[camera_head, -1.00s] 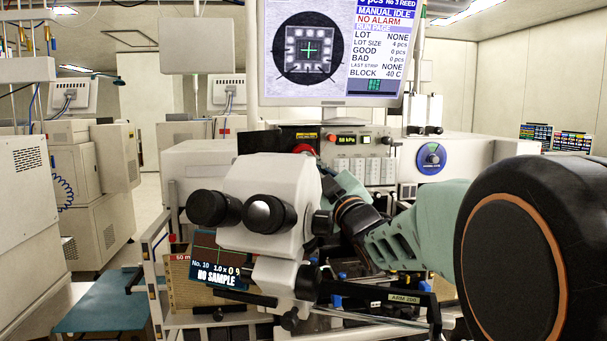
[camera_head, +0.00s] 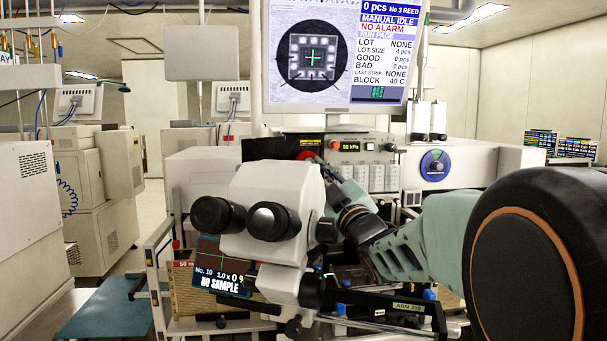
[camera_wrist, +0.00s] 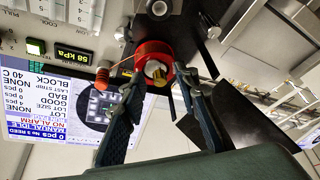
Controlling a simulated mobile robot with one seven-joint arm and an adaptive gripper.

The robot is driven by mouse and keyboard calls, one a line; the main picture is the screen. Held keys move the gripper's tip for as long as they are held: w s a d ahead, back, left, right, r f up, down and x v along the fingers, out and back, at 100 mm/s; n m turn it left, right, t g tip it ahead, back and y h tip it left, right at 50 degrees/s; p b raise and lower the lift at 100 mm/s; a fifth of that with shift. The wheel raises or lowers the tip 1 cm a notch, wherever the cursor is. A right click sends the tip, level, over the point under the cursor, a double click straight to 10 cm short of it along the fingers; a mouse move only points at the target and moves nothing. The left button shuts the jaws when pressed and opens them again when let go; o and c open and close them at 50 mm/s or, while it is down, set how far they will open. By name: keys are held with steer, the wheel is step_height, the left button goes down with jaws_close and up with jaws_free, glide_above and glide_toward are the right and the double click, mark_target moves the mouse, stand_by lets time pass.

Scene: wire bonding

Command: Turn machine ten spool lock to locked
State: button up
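A red round part with a gold-coloured centre (camera_wrist: 155,72) shows in the wrist view; it looks like the spool lock, but I cannot read its setting. In the head view a small red part (camera_head: 307,155) shows at the left of the front panel, mostly hidden. My gripper (camera_wrist: 159,82) is open, with one dark finger on each side of the red part. I cannot tell whether the fingers touch it. In the head view my gripper is largely hidden behind the microscope. The machine's small display (camera_head: 222,281) reads "No. 10".
The white microscope (camera_head: 272,215) stands in front of the panel, close to my arm. The monitor (camera_head: 340,52) hangs above. A blue round dial (camera_head: 435,165) is at the panel's right. A small orange-red knob (camera_wrist: 102,77) is near my left finger.

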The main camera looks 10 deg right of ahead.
steer(key=v, duration=0.7)
